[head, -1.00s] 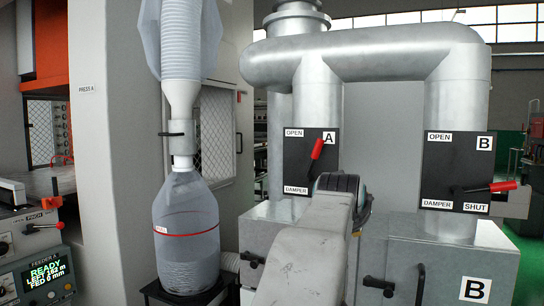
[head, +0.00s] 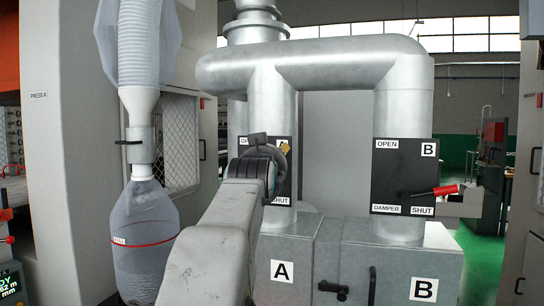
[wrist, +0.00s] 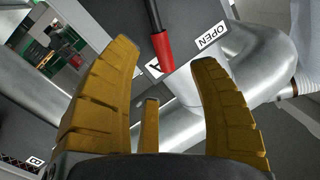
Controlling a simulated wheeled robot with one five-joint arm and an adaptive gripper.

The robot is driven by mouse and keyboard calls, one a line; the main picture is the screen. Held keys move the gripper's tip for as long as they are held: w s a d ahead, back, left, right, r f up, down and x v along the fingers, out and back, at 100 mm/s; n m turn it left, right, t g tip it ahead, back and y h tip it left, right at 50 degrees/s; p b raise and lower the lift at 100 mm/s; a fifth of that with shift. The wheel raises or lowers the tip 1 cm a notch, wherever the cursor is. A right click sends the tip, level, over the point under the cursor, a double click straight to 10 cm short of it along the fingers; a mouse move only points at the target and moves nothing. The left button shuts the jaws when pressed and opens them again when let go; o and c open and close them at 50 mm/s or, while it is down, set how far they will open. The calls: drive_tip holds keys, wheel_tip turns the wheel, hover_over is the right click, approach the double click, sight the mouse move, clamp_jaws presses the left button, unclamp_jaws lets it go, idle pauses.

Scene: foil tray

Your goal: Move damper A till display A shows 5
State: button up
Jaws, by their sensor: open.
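Damper A's black plate (head: 285,185) is on the left vertical duct in the head view, mostly covered by my arm. Its red-tipped handle is hidden there. In the wrist view the red grip (wrist: 163,52) of handle A points toward me, beside the A label and near the OPEN label (wrist: 210,36). My gripper (wrist: 168,62) is open, with its yellow fingers on either side of the red grip's end in the picture; I see no contact. In the head view my gripper (head: 285,147) is in front of plate A's upper part. I cannot make out display A.
Damper B's plate (head: 403,165) is on the right duct, its red handle (head: 440,190) pointing right near SHUT. A clear collection bag (head: 145,240) hangs at left. Cabinets A (head: 282,272) and B (head: 424,290) stand below, with dark handles sticking out between them.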

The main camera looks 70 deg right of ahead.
drive_tip(key=shift+p+x, duration=1.2)
drive_tip(key=shift+x, duration=1.95)
drive_tip(key=shift+c, duration=0.3)
clamp_jaws()
